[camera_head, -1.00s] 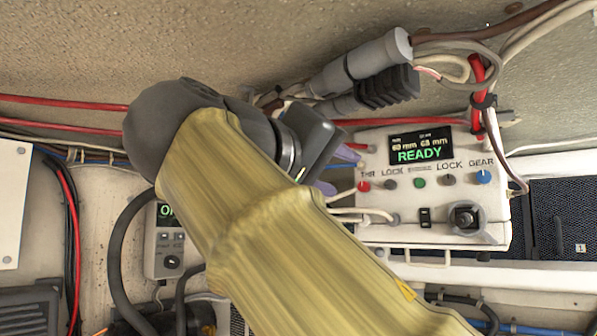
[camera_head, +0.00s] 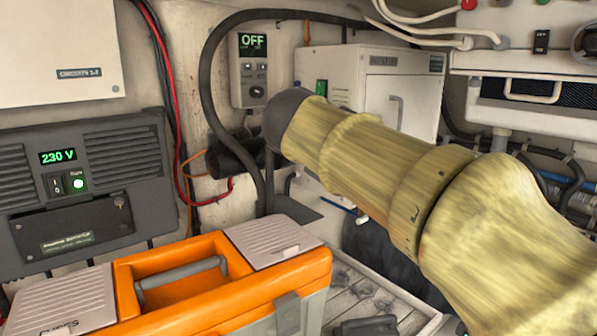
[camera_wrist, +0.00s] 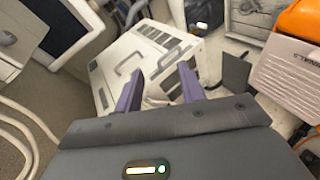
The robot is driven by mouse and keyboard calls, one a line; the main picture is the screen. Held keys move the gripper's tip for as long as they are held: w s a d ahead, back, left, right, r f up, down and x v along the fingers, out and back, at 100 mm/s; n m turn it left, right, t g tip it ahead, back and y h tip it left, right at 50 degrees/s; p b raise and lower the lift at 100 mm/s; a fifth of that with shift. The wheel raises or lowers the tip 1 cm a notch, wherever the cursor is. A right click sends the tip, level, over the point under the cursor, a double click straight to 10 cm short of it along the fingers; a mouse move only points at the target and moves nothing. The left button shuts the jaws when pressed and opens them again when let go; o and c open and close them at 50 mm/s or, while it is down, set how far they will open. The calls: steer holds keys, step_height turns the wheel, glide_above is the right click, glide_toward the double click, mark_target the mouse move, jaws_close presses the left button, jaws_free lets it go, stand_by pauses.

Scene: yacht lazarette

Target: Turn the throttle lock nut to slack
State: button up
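The throttle and gear control box (camera_head: 510,22) is cut off at the top right of the head view. Only its lower part shows, with the red throttle knob (camera_head: 468,4) and a black rocker switch (camera_head: 541,41). I cannot make out the throttle lock nut in either current view. My gripper (camera_wrist: 160,72) shows in the wrist view with its two purple fingers apart and nothing seen between them. It points towards a white vented cabinet, not the control box. In the head view my gripper is hidden behind my own arm.
An orange toolbox (camera_head: 230,302) stands at the lower left, below a grey 230 V unit (camera_head: 95,215). A small panel reading OFF (camera_head: 250,70) hangs on the wall. The white cabinet (camera_head: 385,58) stands behind my arm. Loose cables (camera_head: 212,95) loop on the wall.

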steer(key=s+d+f+m+g+y, duration=0.1)
steer(key=s+f+g+y, duration=0.15)
steer(key=f, duration=1.05)
steer(key=s+d+f+g+y, duration=0.1)
steer(key=d+f+g+y, duration=0.15)
steer(key=f, duration=0.95)
steer(key=s+d+f+m+g+y, duration=0.1)
steer(key=s+f+m, duration=0.5)
steer(key=s+f, duration=0.7)
step_height(320, 180, down, 4)
steer(key=shift+d+r+g+y, duration=0.15)
steer(key=shift+d+g+y, duration=0.2)
steer(key=shift+g+y, duration=0.45)
